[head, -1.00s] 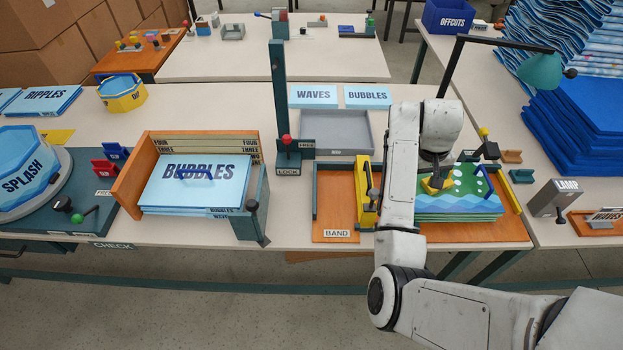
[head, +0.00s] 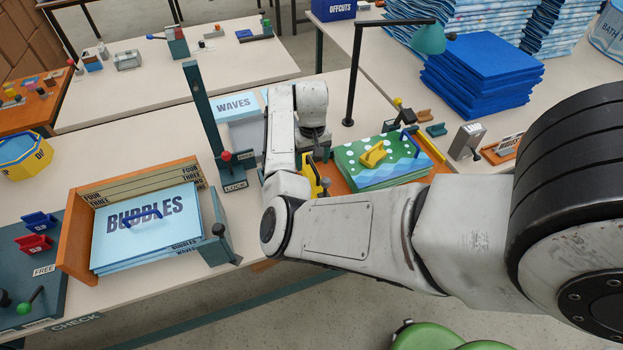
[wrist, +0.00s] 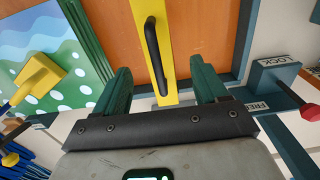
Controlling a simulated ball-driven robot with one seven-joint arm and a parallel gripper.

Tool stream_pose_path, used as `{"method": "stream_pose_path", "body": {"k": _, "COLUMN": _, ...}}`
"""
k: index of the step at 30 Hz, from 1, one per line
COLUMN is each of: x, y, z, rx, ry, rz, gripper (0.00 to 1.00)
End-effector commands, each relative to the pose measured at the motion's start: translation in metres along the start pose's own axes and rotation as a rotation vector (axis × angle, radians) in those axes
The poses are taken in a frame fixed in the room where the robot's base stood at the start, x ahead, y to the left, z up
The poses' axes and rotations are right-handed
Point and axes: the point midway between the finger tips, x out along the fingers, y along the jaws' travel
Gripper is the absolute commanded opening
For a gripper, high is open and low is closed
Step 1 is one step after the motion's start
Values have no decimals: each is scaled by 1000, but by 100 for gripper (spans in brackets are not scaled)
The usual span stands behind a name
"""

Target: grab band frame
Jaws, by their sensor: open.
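The yellow band frame with its black bar handle (wrist: 153,55) lies over the orange board in the wrist view. In the head view a part of the yellow frame (head: 311,180) shows beside my arm, which hides the rest. My gripper (wrist: 162,82) is open and empty. Its dark green fingers stand one on each side of the yellow strip, with the handle's near end close to the gap between them. I cannot tell how far above the frame they are. The head view hides the fingers behind my arm.
A green and blue stack with a yellow handle (head: 374,154) lies right of the band station. A teal post with a red knob (head: 226,156) stands left of my arm. Farther left is the orange tray (head: 76,232) of BUBBLES sheets.

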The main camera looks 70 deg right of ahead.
Motion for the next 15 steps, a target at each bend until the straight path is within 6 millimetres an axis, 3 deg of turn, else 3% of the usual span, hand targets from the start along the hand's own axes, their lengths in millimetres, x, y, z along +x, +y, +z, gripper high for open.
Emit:
{"method": "stream_pose_path", "body": {"k": 9, "x": 41, "y": 2, "z": 0, "rx": 0, "ry": -2, "rz": 0, "gripper": 72}}
{"method": "stream_pose_path", "body": {"k": 15, "x": 46, "y": 1, "z": 0, "rx": 1, "ry": 0, "rz": 0, "gripper": 72}}
